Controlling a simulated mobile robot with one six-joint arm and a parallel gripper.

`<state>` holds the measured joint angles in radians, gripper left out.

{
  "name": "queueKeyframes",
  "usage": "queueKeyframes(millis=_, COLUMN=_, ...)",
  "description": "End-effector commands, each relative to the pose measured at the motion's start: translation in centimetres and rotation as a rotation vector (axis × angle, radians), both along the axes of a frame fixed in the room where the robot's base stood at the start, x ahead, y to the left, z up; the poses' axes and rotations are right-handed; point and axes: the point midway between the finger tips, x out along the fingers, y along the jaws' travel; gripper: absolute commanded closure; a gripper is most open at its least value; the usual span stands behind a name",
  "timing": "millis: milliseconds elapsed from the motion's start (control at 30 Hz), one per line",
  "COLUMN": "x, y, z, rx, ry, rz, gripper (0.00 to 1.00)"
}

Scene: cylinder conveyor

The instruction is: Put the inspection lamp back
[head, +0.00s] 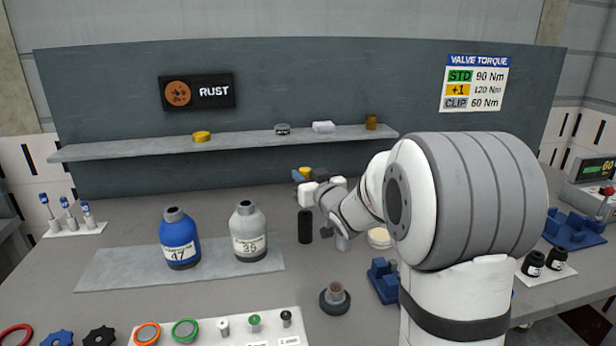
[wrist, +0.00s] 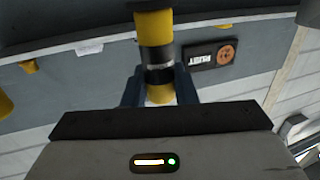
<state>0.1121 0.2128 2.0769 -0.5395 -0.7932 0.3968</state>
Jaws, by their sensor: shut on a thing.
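My gripper (wrist: 158,88) is shut on a yellow and black cylinder with a silver band, which looks like the inspection lamp (wrist: 154,28). In the wrist view the lamp runs from between the dark fingers to the top edge. In the head view my gripper (head: 304,184) is above the back of the table, and a bit of yellow (head: 302,173) shows at it. A black cylinder (head: 305,226) shows just below the gripper; I cannot tell whether it is part of the lamp or stands apart. My arm hides part of the area to the right.
A blue bottle (head: 178,240) and a grey bottle (head: 248,232) stand on a grey mat (head: 115,268) to the left. A shelf (head: 100,150) with small items runs behind the gripper. A dark round base (head: 335,297) and blue fixture (head: 383,281) stand in front.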

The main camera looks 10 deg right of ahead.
Motion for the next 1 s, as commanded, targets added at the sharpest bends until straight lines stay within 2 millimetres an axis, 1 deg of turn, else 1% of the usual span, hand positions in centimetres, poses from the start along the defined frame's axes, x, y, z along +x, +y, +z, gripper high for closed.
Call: queueKeyframes(millis=1000, x=0.0, y=0.0, z=-2.7, rx=0.000, ry=-0.001, rz=0.000, gripper=1.00)
